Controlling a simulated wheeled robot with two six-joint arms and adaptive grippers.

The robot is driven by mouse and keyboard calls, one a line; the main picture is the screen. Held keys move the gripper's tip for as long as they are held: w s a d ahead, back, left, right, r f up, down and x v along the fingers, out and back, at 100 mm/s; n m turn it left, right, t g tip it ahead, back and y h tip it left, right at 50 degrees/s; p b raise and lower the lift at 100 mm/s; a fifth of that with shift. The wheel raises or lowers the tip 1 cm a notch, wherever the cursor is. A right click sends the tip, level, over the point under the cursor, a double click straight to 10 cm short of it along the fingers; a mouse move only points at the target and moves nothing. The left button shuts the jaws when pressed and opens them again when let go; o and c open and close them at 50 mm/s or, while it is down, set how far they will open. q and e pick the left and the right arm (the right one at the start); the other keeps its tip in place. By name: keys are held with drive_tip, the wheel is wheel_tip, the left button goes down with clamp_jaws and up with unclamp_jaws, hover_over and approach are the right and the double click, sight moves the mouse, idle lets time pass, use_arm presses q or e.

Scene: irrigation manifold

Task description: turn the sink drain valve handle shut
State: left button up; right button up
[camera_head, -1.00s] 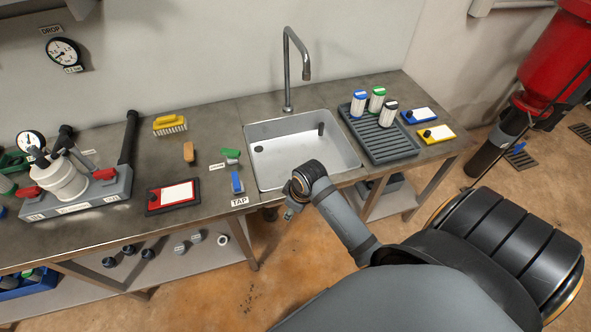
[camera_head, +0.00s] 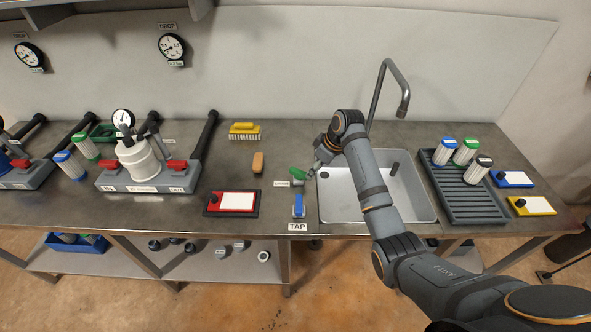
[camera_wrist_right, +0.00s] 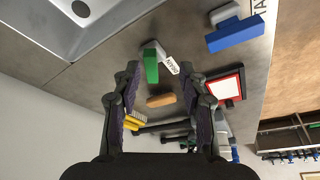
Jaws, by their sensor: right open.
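The green drain valve handle (camera_head: 298,172) sits on the worktop just left of the sink (camera_head: 330,207), with a small white label beside it. It also shows in the right wrist view, the green handle (camera_wrist_right: 151,66) on a small light-grey body. My right gripper (camera_head: 317,167) is at the sink's left edge, close to the handle's right side. In the wrist view the open fingers (camera_wrist_right: 162,72) frame the handle, nearer the left finger. I cannot tell whether they touch it. My left gripper is not in view.
A blue tap handle (camera_head: 299,204) stands in front of the green one, above a TAP label. A sponge (camera_head: 257,162), yellow brush (camera_head: 244,131) and red-framed board (camera_head: 232,203) lie to the left. The tall faucet (camera_head: 402,100) rises behind my right arm.

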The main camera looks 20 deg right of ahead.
sight(299, 172)
drive_tip(key=w+r, duration=0.3)
drive_tip(key=shift+n+y, duration=0.3)
drive_tip(key=x, duration=1)
drive_tip(key=shift+w+a+r, duration=0.15)
drive_tip(key=shift+a+r, duration=0.05)
drive_tip(key=shift+a, duration=0.05)
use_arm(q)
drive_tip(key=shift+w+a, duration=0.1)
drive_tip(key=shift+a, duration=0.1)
use_arm(e)
clamp_jaws()
